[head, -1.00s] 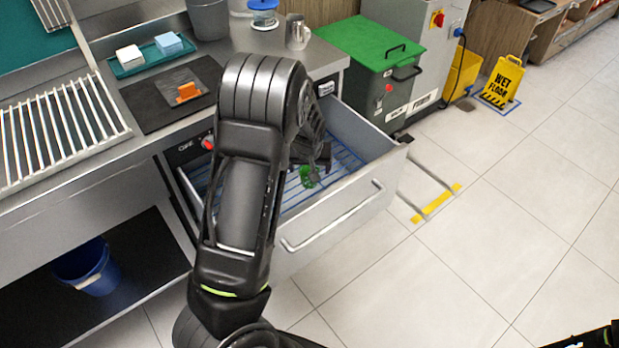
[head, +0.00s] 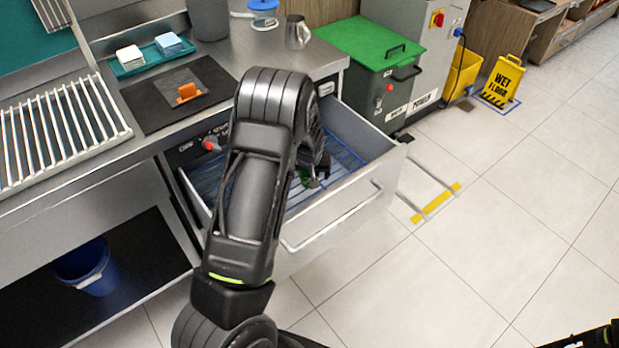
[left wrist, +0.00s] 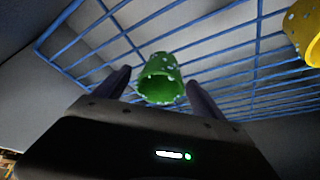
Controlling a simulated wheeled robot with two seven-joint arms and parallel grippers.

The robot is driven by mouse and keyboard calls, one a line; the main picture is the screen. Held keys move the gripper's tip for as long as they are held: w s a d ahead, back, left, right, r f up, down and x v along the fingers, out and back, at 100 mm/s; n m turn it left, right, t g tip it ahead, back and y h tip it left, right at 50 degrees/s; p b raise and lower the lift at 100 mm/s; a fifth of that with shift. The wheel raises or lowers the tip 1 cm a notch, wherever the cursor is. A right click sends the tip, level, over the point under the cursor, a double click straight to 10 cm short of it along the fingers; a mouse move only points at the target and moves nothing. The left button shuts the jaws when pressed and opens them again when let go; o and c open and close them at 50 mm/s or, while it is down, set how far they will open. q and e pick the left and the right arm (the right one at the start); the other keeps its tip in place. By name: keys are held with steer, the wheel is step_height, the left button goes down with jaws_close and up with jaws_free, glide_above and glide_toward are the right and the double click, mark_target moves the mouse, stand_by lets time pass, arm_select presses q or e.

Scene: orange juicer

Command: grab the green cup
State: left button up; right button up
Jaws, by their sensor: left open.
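The green cup (left wrist: 160,78) is in the open drawer (head: 345,215), on a blue wire rack (left wrist: 225,72). In the left wrist view it has pale specks and lies between the two fingers of my left gripper (left wrist: 158,82). The fingers are open, with a gap visible on each side of the cup. In the head view only a small green bit of the cup (head: 305,178) shows beside my left gripper (head: 318,178), which reaches down into the drawer. My arm hides much of the drawer.
A yellow speckled cup (left wrist: 308,30) is at the right edge of the left wrist view. The drawer walls surround the gripper. The counter above holds a black mat (head: 150,105), a teal tray (head: 125,66) and a metal pitcher (head: 297,32).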

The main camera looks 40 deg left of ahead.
arm_select(q)
steer(key=shift+c, duration=0.2)
steer(key=c, duration=1.4)
